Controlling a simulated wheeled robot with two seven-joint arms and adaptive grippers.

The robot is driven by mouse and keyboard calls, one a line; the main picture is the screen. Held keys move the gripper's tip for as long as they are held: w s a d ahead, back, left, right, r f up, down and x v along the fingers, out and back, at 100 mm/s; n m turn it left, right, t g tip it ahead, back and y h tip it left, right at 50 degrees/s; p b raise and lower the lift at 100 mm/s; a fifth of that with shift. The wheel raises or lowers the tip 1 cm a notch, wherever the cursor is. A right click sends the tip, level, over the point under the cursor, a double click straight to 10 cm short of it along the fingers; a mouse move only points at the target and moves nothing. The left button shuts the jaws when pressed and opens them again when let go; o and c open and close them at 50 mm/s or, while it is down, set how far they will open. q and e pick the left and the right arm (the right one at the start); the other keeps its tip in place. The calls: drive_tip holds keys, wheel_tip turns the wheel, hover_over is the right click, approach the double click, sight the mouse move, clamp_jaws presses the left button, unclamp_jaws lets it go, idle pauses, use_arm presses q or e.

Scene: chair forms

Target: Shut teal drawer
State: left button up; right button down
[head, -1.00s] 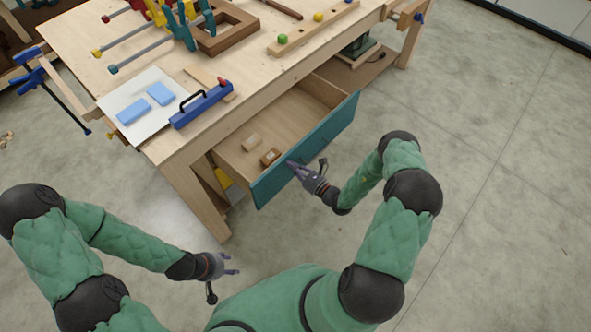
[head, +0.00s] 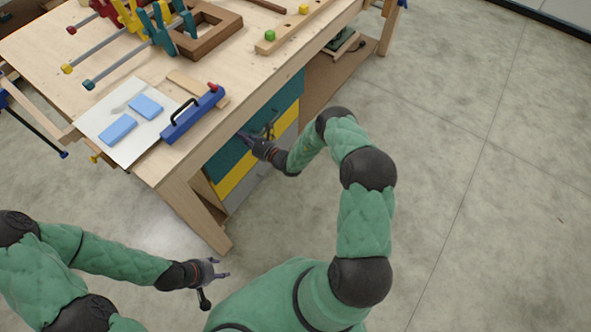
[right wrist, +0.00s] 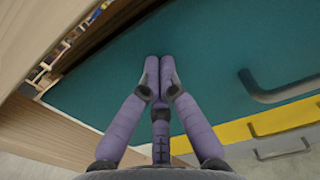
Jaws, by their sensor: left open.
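The teal drawer (head: 228,155) is in the bench, its front in line with the yellow and grey fronts below in the head view. The right wrist view shows its flat teal front (right wrist: 220,50) with a dark handle (right wrist: 280,90). No drawer interior shows in the head view; I cannot tell whether a small gap is left. My right gripper (head: 243,135) is at the teal front, fingertips together and empty, beside the handle; its fingers (right wrist: 159,62) show against the front in the wrist view. My left gripper (head: 224,268) is open and empty, low above the floor, away from the bench.
A yellow drawer (head: 236,175) and a grey drawer (head: 250,180) lie under the teal one. The floor (head: 470,230) at right is clear.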

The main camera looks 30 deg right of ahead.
use_arm(q)
drive_tip(key=shift+f+b, duration=0.5)
drive_tip(key=shift+f, duration=0.15)
use_arm(e)
drive_tip(key=x, duration=0.3)
drive_tip(key=shift+w+a+r, duration=0.1)
drive_tip(key=shift+w, duration=0.2)
drive_tip(key=shift+r, duration=0.1)
